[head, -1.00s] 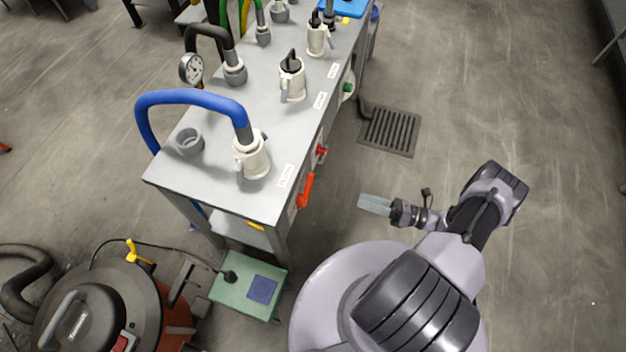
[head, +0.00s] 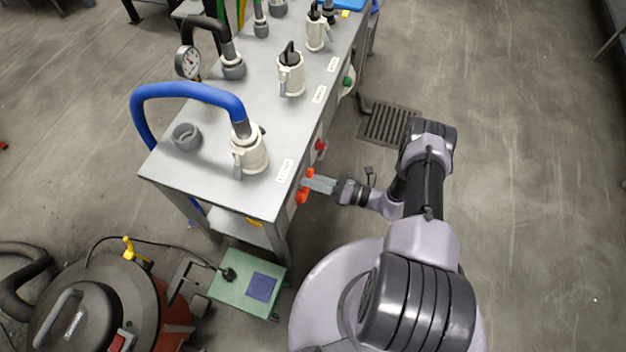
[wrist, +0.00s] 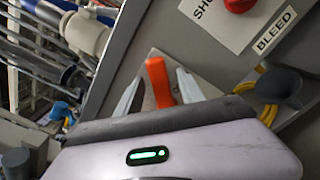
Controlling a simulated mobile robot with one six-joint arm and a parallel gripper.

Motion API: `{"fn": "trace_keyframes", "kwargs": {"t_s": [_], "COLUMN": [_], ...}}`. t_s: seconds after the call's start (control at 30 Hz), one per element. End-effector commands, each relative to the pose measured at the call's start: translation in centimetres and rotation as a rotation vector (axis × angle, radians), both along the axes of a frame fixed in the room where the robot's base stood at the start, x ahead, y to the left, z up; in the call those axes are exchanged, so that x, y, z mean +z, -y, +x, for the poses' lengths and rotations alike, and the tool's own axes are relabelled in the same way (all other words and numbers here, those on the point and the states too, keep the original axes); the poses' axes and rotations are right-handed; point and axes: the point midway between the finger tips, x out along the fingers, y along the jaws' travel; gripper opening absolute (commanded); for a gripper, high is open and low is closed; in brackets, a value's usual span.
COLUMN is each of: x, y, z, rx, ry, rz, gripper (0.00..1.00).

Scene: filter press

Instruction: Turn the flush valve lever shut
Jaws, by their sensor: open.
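The orange flush valve lever (head: 302,196) is on the front side of the grey bench, below the white label at the near corner. My gripper (head: 308,183) is at the lever, and its fingers cover the lever's middle in the head view. In the wrist view the orange lever (wrist: 158,80) stands between the two pale fingers of my gripper (wrist: 159,92). The fingers are open, with a gap visible on each side of the lever. The lower part of the lever is hidden behind my wrist housing in the wrist view.
A red knob (head: 321,147) sits farther along the bench front; the wrist view shows a BLEED label (wrist: 275,31) near it. A blue hose (head: 190,90) arches over the benchtop (head: 215,180). A green box (head: 248,283) lies near the bench leg.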

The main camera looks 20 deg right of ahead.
Motion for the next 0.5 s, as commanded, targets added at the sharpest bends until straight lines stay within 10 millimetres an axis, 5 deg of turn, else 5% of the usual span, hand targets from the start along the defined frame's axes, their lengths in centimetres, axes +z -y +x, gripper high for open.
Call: {"fn": "trace_keyframes", "kwargs": {"t_s": [0.1, 0.3, 0.5], "x": [0.01, 0.01, 0.01], "y": [0.02, 0.03, 0.03], "z": [-0.02, -0.03, -0.04], "rx": [0.000, 0.000, 0.001], "ry": [0.000, 0.000, 0.000], "rz": [0.000, 0.000, 0.001], "gripper": [0.42, 0.02, 0.00]}}
